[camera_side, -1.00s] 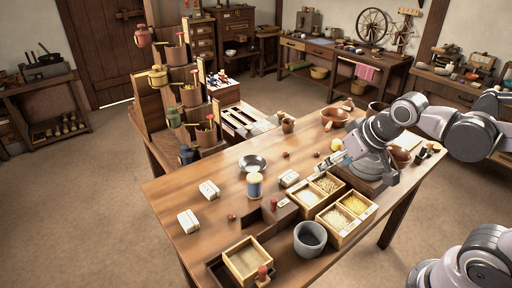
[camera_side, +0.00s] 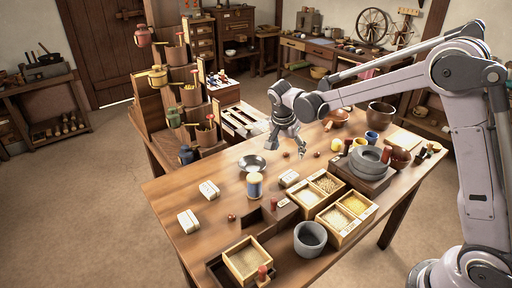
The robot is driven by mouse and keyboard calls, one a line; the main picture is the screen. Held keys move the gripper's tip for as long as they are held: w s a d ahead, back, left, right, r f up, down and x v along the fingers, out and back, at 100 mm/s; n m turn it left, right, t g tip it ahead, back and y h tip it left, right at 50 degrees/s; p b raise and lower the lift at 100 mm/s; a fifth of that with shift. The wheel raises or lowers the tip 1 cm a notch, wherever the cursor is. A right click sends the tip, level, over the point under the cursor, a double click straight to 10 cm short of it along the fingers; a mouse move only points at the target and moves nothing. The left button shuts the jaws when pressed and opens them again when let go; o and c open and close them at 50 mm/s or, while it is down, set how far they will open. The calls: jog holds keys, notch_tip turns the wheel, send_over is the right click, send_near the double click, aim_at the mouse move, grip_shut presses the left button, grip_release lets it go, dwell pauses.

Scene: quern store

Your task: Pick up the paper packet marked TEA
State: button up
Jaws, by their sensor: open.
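Three small whitish packets lie on the wooden table (camera_side: 330,268): one packet (camera_side: 209,190) left of the middle, a second packet (camera_side: 188,221) nearer the left edge, and a third packet (camera_side: 289,178) beside the grain boxes. Their markings are too small to read, so I cannot tell which one says TEA. My gripper (camera_side: 286,147) is open and empty, pointing down over the far part of the table. It appears behind the third packet and apart from all three.
A metal bowl (camera_side: 252,163) and a blue-and-cream jar (camera_side: 254,186) stand between the packets. Divided grain boxes (camera_side: 345,219), a grey pot (camera_side: 309,239) and a stone quern (camera_side: 370,160) fill the right side. A tiered stand with pots (camera_side: 190,95) rises behind.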

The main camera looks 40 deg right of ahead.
aim_at(288, 175)
jog(key=w+d+f+m, duration=0.1)
jog(key=f, duration=0.4)
jog(key=w+d+f+m, duration=0.1)
jog(key=d+f, duration=0.1)
jog(key=f, duration=0.3)
jog(key=w+d+f+g, duration=0.1)
jog(key=f, duration=0.5)
jog(key=shift+w+d+m+h, duration=0.15)
jog(key=shift+d+m+h, duration=0.15)
jog(key=shift+m+h, duration=0.1)
jog(key=shift+r, duration=0.1)
jog(key=c, duration=1.1)
